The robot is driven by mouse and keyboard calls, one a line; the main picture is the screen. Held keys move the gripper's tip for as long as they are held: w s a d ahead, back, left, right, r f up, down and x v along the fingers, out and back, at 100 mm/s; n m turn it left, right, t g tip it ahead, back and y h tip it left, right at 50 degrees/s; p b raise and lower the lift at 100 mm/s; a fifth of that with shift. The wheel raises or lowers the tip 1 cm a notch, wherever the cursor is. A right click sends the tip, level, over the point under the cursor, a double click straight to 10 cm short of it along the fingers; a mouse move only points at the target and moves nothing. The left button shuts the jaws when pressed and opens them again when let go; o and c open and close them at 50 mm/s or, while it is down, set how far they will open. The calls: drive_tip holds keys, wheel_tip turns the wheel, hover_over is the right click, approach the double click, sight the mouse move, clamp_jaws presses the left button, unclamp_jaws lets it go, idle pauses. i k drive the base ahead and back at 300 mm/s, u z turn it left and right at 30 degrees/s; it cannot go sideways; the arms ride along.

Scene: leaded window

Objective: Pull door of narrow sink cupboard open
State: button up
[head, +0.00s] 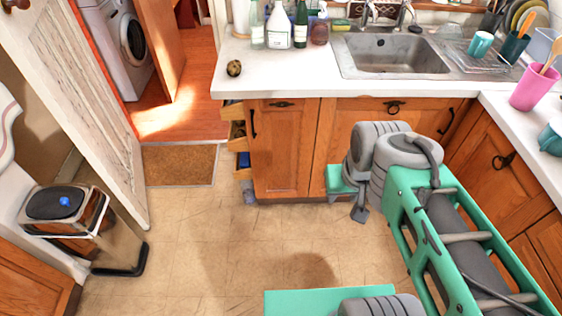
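The narrow sink cupboard is in the head view, left of the sink under the white worktop. Its wooden panelled door (284,155) looks shut, flush with the front. A dark upright handle (253,123) sits near the door's left edge, and a small dark fitting (282,104) is at its top. My green and grey arm reaches in from the lower right, in front of the wider cupboard. I cannot make out my gripper; the arm's end appears hidden behind its own links. Nothing of mine is seen touching the narrow door.
The wider sink cupboard (345,130) is right of the narrow one, partly behind my arm. Small drawers (238,130) stick out at the cabinet's left end. A brown doormat (180,164) and pedal bin (65,205) are left. The tiled floor (220,240) before the narrow door is clear.

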sight(281, 132)
drive_tip(key=u, duration=0.45)
drive_tip(key=k, duration=0.55)
drive_tip(key=u, duration=1.15)
drive_tip(key=i, duration=1.25)
drive_tip(key=z, duration=0.45)
